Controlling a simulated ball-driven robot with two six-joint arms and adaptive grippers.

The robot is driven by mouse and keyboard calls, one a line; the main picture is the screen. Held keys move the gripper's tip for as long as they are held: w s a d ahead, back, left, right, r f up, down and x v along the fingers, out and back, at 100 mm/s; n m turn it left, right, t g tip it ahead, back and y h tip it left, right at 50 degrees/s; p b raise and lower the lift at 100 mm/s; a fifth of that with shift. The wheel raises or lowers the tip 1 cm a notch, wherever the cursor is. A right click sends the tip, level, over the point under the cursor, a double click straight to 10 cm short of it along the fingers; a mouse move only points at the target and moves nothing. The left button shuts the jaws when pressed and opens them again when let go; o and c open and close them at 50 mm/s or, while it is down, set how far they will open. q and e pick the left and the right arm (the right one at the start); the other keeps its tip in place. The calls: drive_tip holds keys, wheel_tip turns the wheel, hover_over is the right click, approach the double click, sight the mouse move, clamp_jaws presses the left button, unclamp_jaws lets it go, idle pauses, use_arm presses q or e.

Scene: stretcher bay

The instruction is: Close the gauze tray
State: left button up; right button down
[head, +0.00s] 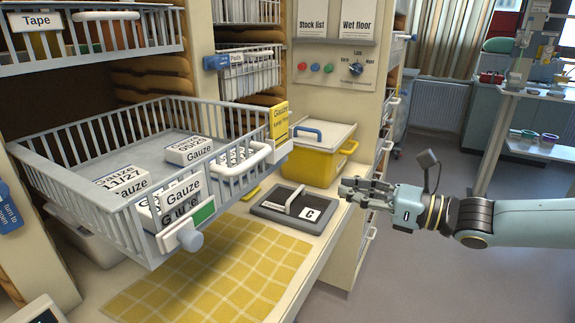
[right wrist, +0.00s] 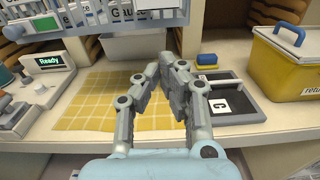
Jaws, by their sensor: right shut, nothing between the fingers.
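The gauze tray (head: 115,228) is a grey wire basket pulled well out of the shelf unit, over the counter, in the head view. White gauze boxes (head: 188,151) lie in it. Its front carries a white handle (head: 240,168), a yellow gauze label (head: 279,122), a green-and-white tag and a grey-blue knob (head: 190,240). My left gripper is not in view.
A yellow checked mat (head: 215,270) lies below the tray. Another basket marked Tape (head: 100,62) is above. Open floor lies to the right.

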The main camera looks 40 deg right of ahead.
drive_tip(key=b, duration=0.8)
approach(274, 170)
drive_tip(key=x, duration=0.4)
drive_tip(key=shift+w+a+r+p, duration=0.1)
drive_tip(key=shift+w+r+p, duration=0.05)
drive_tip(key=shift+p, duration=0.35)
drive_tip(key=shift+w+a, duration=0.2)
drive_tip(key=shift+w, duration=0.35)
drive_tip(key=shift+w+a+r+p, duration=0.15)
drive_tip(key=shift+w+p, duration=0.2)
drive_tip(key=shift+p, duration=0.2)
drive_tip(key=shift+w+a, duration=0.2)
drive_tip(key=shift+w, duration=0.2)
drive_tip(key=shift+w+f+p, duration=0.15)
drive_tip(key=shift+f+p, duration=0.1)
drive_tip(key=shift+p, duration=0.05)
